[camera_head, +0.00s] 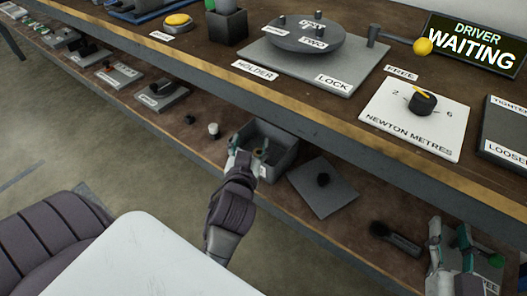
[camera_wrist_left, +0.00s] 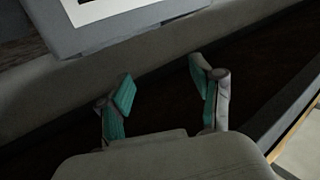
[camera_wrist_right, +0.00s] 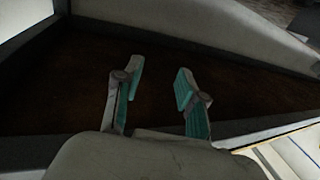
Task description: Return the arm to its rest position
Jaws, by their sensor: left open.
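My left gripper (camera_head: 252,152) is at the near left side of a grey open bin on the lower shelf in the head view. Its two teal-padded fingers are spread with nothing between them in the left wrist view (camera_wrist_left: 160,92). Whether its tips are inside the bin or just in front of it, I cannot tell. My right gripper (camera_head: 466,245) is at the bottom right of the head view, in front of the workbench. In the right wrist view (camera_wrist_right: 158,80) its fingers are apart and empty, over a dark brown surface.

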